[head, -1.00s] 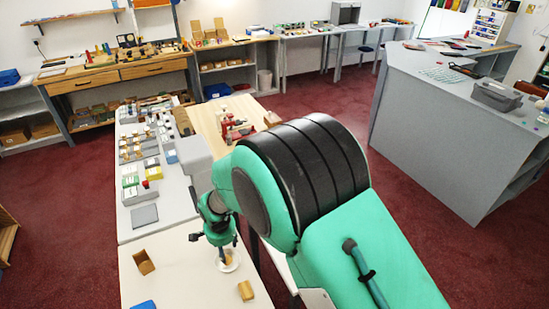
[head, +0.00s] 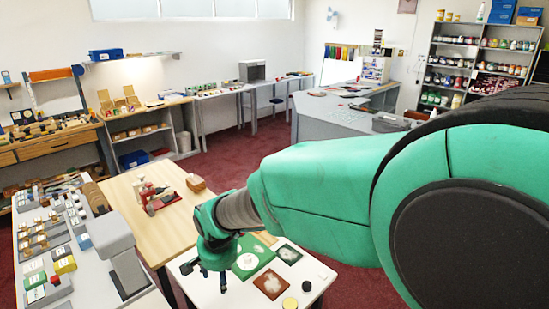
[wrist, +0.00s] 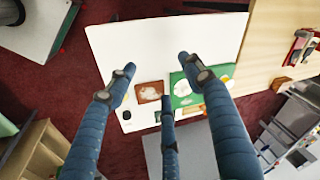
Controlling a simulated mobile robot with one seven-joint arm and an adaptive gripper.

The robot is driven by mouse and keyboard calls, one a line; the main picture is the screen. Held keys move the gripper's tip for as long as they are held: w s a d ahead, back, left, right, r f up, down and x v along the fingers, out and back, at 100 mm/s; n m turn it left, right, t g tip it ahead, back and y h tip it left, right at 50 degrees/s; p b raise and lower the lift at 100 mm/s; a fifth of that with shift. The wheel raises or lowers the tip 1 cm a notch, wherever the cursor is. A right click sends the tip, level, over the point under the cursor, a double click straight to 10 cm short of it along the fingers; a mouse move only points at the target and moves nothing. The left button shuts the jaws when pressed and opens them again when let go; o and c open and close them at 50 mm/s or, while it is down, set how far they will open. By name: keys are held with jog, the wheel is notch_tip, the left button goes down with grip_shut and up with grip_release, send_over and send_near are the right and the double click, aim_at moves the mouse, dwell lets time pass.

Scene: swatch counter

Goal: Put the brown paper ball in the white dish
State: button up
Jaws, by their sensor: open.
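My gripper (head: 214,279) hangs over the left part of a white table in the head view. In the wrist view its blue fingers (wrist: 158,68) are spread apart with nothing between them, so it is open and empty. I cannot make out the brown paper ball in either view now. The white dish cannot be made out for certain either. A pale round patch (head: 248,261) shows on a green board, but I cannot tell whether it is a dish.
The white table (head: 205,295) also bears a brown board (head: 271,284), a dark board (head: 289,254) and a yellow-topped round thing (head: 290,303). A wooden table (head: 130,215) with red things stands behind left. A grey counter of samples (head: 30,240) is at the left.

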jog(key=s+d+r+t, duration=0.1)
jog(key=s+d+r, duration=0.2)
jog(key=d+r, duration=0.6)
jog(key=s+d+r+t, duration=0.1)
jog(key=s+d+r, duration=0.35)
jog(key=d, duration=0.85)
jog(key=s+d+r, duration=0.1)
jog(key=s+d, duration=0.6)
jog(key=s, duration=0.1)
jog(key=s+d+r+n+t+h+b, duration=0.1)
jog(key=s+d+r, duration=0.1)
jog(key=s+d, duration=0.6)
jog(key=shift+r, duration=0.3)
